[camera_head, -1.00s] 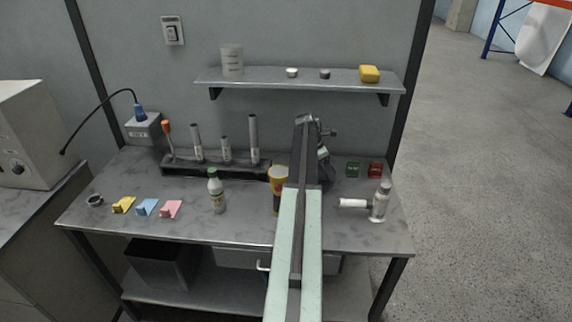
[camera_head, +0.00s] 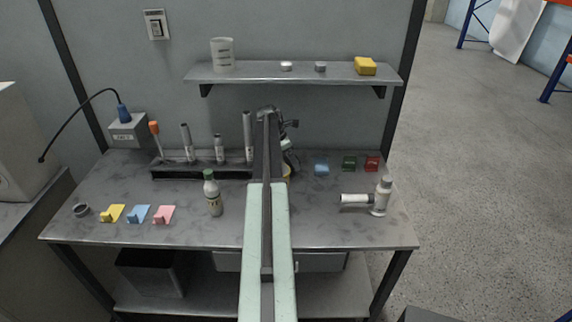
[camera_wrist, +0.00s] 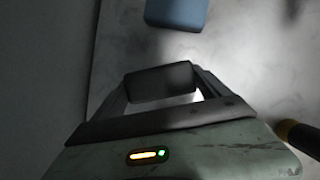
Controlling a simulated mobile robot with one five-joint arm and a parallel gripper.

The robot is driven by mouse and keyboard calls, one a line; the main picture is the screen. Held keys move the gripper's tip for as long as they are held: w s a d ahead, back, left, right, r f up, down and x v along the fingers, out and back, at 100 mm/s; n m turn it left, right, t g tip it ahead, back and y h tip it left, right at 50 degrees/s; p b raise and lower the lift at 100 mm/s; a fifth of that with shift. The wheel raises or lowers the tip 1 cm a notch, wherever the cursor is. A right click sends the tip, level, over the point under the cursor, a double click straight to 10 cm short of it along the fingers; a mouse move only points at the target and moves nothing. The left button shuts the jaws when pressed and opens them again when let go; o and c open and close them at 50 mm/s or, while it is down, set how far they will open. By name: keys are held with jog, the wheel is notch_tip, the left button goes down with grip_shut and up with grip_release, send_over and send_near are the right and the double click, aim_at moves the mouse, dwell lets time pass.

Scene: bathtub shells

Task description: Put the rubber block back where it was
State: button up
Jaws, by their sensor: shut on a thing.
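My gripper (camera_wrist: 163,88) is shut on a dark block, the rubber block (camera_wrist: 158,82), seen between the two fingers in the wrist view. Below it in that view is a grey marbled surface, with a blue block (camera_wrist: 176,11) ahead and apart from the held block. In the head view my arm covers most of the gripper (camera_head: 290,150), and I cannot make out the held block there. The blue block (camera_head: 321,169) lies on the bench just right of my gripper, in a row with a green block (camera_head: 349,163) and a red block (camera_head: 371,163).
A yellow container (camera_head: 288,172) is mostly hidden behind my arm. A rack (camera_head: 200,172) holds upright tools. A wall shelf (camera_head: 300,76) hangs above.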

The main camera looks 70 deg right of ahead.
jog(key=b+x, duration=0.1)
jog(key=x, duration=0.2)
jog(key=shift+a, duration=0.2)
jog(key=shift+w+a+r, duration=0.1)
jog(key=shift+w+r, duration=0.15)
jog(key=shift+s+f, duration=0.1)
jog(key=o, duration=1.4)
jog(key=shift+o, duration=0.2)
jog(key=shift+r+p, duration=0.4)
jog(key=p+v, duration=0.6)
jog(key=v, duration=0.1)
